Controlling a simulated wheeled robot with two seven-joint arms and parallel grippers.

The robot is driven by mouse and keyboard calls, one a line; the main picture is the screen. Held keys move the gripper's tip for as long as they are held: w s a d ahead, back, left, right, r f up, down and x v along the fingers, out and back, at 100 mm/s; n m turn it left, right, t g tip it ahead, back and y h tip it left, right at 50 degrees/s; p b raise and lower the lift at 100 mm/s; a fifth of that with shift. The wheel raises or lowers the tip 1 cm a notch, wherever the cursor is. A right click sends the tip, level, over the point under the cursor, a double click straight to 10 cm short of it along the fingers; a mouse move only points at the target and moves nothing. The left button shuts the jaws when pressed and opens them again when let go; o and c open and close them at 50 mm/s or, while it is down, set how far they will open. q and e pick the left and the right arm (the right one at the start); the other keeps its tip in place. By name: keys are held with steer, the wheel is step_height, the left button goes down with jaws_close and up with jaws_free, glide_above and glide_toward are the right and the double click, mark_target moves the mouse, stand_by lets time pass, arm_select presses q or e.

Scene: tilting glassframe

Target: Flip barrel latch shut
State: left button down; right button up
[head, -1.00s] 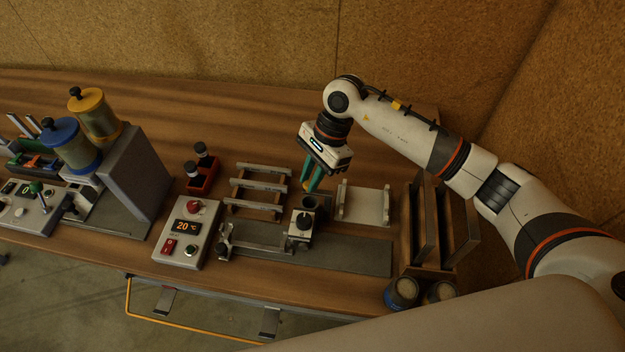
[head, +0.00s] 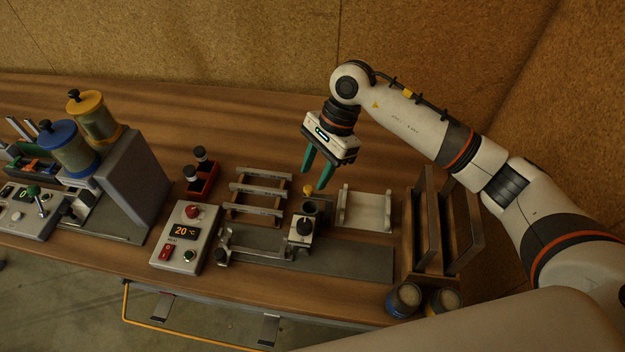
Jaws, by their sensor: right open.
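A bench fixture with a dark cylindrical barrel (head: 314,208) and a pale block with a black knob (head: 304,226) stands on a grey base plate (head: 350,262). A small yellow knob (head: 308,190) shows at the back of the barrel; I cannot tell for certain whether it belongs to the latch or how the latch is set. My right gripper (head: 314,178), with green fingers, is open and empty. It hangs above and behind the barrel, near the yellow knob, and looks apart from it. My left gripper is out of view.
A metal rack (head: 258,190) stands left of the barrel and a pale cradle (head: 365,208) right of it. A wooden rack with dark panels (head: 440,225) stands farther right. A control box reading 20 °C (head: 183,238) is at the left. The back of the bench is clear.

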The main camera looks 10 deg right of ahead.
steer(key=b+v, duration=0.3)
steer(key=v, duration=0.6)
